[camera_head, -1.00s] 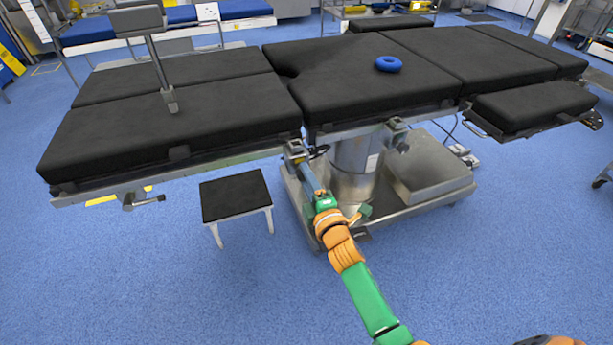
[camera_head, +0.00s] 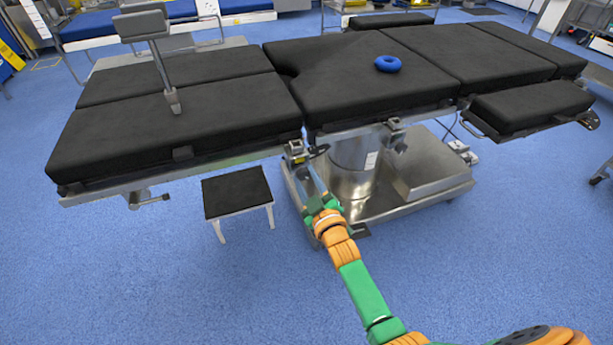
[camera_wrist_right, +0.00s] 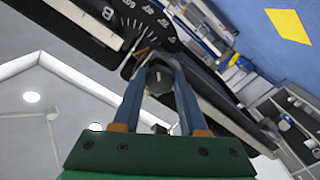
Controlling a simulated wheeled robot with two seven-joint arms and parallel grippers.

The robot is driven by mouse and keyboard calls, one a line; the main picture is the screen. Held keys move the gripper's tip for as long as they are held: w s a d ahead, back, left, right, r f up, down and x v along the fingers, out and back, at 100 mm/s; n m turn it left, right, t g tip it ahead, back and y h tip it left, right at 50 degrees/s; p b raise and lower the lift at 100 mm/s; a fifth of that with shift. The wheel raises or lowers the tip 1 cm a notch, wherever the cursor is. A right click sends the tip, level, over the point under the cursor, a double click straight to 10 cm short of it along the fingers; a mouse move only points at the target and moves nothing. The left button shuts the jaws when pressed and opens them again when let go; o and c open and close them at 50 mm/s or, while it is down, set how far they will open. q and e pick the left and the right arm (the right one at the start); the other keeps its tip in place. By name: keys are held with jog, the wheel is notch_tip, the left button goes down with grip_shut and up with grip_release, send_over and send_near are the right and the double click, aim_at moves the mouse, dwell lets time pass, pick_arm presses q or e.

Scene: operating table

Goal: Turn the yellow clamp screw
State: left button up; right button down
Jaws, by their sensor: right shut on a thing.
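The clamp (camera_head: 294,147) sits on the near side rail of the operating table, close to the gap between the black cushions, and looks mostly grey with a small yellowish patch. My right gripper (camera_head: 301,167) reaches up to it from below. In the right wrist view its two fingers close on a dark round screw head (camera_wrist_right: 160,75), which looks grey-black from here. Where the fingertips touch the screw is partly hidden. My left gripper is not in view.
The operating table (camera_head: 235,100) spans the view, with a blue ring (camera_head: 388,63) on top. A metal base (camera_head: 430,185) stands under it. A small black stool (camera_head: 236,192) is left of my right arm. A second rail clamp (camera_head: 397,135) lies to the right. The front floor is clear.

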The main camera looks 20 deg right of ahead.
jog(key=m+p, duration=0.1)
jog(key=m, duration=0.8)
jog(key=shift+a+m, duration=0.1)
jog(key=shift+m, duration=2.1)
jog(key=shift+c, duration=2.2)
grip_release()
jog(key=s+p, duration=0.2)
jog(key=s, duration=0.5)
